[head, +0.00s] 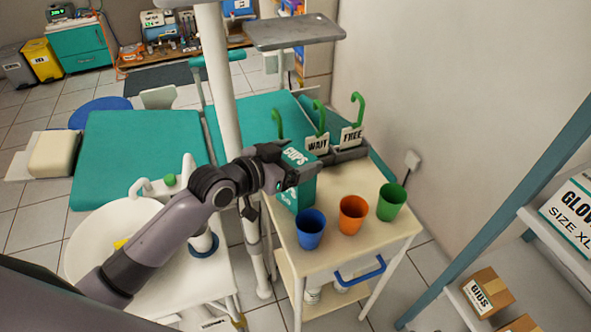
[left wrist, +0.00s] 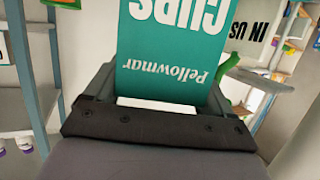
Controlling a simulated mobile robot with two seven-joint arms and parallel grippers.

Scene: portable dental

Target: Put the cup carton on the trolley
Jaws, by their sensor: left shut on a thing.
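The cup carton (head: 298,193) is a teal box with white "CUPS" lettering. It stands at the left part of the trolley top (head: 337,247), behind the blue cup; whether it touches the top I cannot tell. My left gripper (head: 293,172) is shut on the carton near its upper end, partly covering it. In the left wrist view the carton (left wrist: 178,50) fills the space between the fingers, its lettering upside down. My right gripper is not in view.
On the trolley stand a blue cup (head: 310,229), an orange cup (head: 353,214) and a green cup (head: 391,202). Behind are "WAIT" (head: 317,145) and "FREE" (head: 351,138) signs with green hooks. A white pole (head: 222,80) and basin (head: 105,235) stand left.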

